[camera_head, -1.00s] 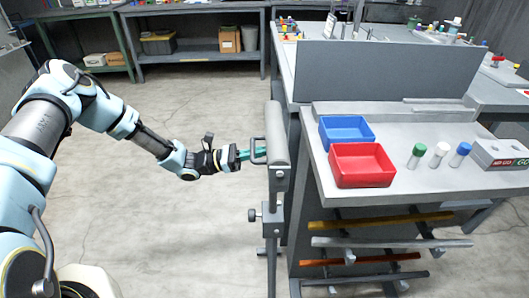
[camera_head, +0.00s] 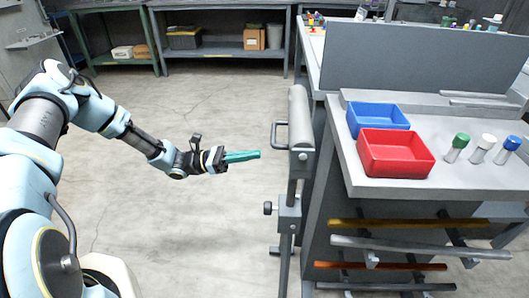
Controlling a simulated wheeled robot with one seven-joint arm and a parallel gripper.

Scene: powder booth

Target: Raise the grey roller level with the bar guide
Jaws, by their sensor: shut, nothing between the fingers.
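The grey roller (camera_head: 299,117) lies along the top of an upright stand (camera_head: 291,190) beside the bench. A dark loop handle (camera_head: 279,136) sticks out from its left side, and a knob (camera_head: 268,208) sits lower on the post. The roller's top appears near the height of the bench top, but I cannot tell if they are level. My gripper (camera_head: 258,154) has teal fingers, shut and empty. Its tips point right, a little left of and below the handle, with a gap between. I cannot pick out the bar guide for certain.
The bench (camera_head: 357,187) stands right of the roller, with a blue bin (camera_head: 392,108), a red bin (camera_head: 397,165) and capped vials. Metal bars (camera_head: 385,245) rest on racks at its front. Open floor (camera_head: 190,250) lies left of the stand.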

